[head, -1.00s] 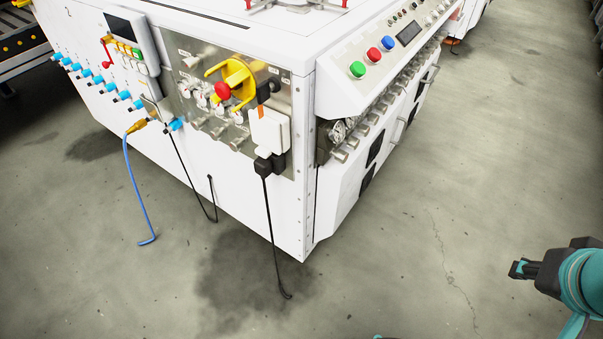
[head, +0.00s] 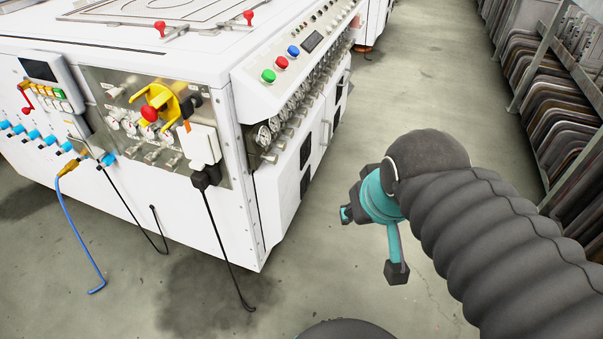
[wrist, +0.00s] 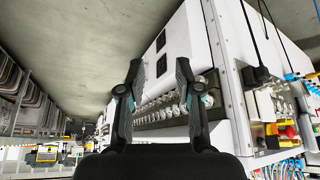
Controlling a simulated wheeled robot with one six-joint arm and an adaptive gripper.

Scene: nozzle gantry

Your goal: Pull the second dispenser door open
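The white machine's right side (head: 283,193) carries low white door panels with dark square vents (head: 305,150) and slim handles. Which panel is the second dispenser door is hard to tell, and no panel there looks clearly swung out. My gripper (wrist: 159,68) shows in the wrist view with its two dark fingers spread apart and nothing between them. That view is turned over, with the white panel and its vents (wrist: 161,41) beyond the fingers. In the head view my arm hangs over the aisle to the right of the doors, apart from them.
A row of metal nozzles or knobs (head: 290,120) runs above the doors, under a sloped control panel (head: 268,75) with coloured buttons. A rack of dark sheets (head: 560,105) lines the right. Cables (head: 228,250) hang at the front. The aisle floor (head: 425,60) is clear.

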